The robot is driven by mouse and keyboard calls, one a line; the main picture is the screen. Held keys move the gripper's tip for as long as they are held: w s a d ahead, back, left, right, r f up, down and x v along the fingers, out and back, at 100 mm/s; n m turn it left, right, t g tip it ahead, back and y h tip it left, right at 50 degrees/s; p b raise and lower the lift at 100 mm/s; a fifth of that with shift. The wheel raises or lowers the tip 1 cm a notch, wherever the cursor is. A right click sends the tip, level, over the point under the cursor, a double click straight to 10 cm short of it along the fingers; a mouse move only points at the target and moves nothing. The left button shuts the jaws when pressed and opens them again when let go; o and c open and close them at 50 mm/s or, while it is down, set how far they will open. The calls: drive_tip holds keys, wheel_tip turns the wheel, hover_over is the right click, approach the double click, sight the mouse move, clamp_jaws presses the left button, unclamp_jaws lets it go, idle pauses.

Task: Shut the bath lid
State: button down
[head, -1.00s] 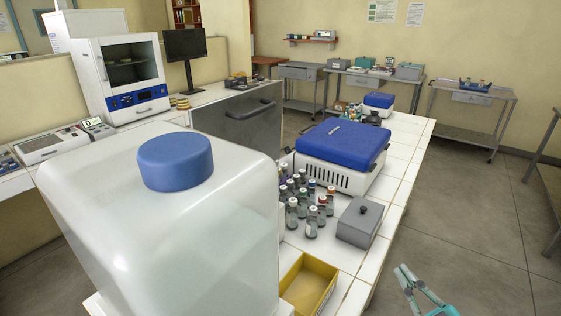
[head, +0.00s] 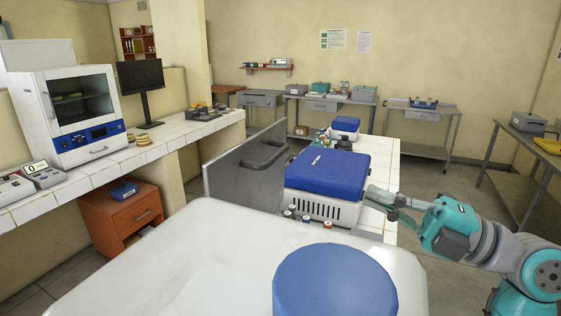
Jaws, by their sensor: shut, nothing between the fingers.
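A grey metal panel with a dark handle (head: 250,165) stands upright left of the blue-topped box. It looks like the bath lid, raised; the bath itself is not clearly seen, and the panel's lower part is partly hidden by the big white container. My gripper (head: 378,200) is at the right side of the blue-topped white box (head: 328,180). It is shut and empty, pointing left, apart from the panel, with the box between them. I cannot tell whether it touches the box.
A large white container with a blue cap (head: 335,285) fills the near foreground. Several vial caps (head: 300,217) show behind it. A smaller blue-topped box (head: 345,127) stands farther back. The incubator (head: 75,112) is on the left counter. Open floor (head: 440,170) lies right of the bench.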

drive_tip(key=x, duration=1.4)
drive_tip(key=shift+a, duration=0.1)
drive_tip(key=shift+a+r, duration=0.1)
